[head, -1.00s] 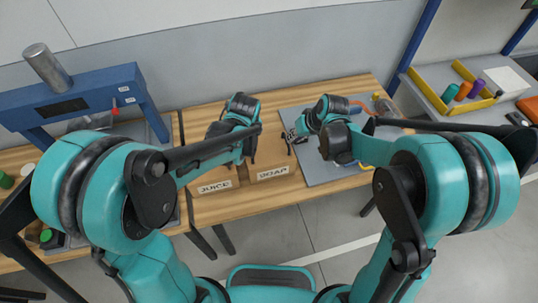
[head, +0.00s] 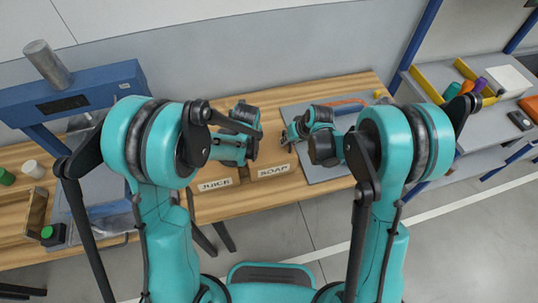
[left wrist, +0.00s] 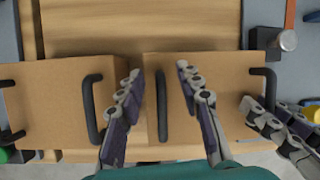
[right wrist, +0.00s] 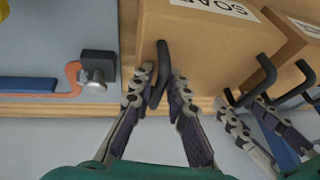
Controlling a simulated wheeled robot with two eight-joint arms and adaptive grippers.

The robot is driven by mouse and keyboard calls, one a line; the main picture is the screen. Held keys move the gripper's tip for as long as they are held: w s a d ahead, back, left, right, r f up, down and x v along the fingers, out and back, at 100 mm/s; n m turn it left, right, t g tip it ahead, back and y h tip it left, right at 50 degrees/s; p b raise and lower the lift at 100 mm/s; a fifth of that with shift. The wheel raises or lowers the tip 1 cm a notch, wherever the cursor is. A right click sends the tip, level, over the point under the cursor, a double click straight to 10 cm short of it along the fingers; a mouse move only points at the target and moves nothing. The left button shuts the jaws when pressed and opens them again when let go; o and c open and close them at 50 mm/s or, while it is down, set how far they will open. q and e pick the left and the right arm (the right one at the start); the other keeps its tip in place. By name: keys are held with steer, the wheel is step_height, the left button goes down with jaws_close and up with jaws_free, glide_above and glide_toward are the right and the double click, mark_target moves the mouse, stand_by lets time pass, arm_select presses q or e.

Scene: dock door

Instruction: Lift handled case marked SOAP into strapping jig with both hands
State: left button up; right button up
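The brown SOAP case (head: 272,172) stands on the wooden table, its label facing me. My left gripper (left wrist: 158,72) is open, its fingers on either side of the case's left black handle (left wrist: 162,106). My right gripper (right wrist: 161,75) is open too, its fingers close around the right handle (right wrist: 158,88); whether they touch it I cannot tell.
The similar JUICE case (head: 214,184) stands just left of the SOAP case, its near handle (left wrist: 90,108) close to my left fingers. A blue frame with a display (head: 75,95) stands at the left. A shelf with a yellow-edged tray (head: 430,85) is at the right.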

arm_select(q)
jaws_close()
arm_select(e)
jaws_close()
arm_select(q)
steer(key=shift+r, duration=0.2)
arm_select(e)
steer(key=shift+r, duration=0.2)
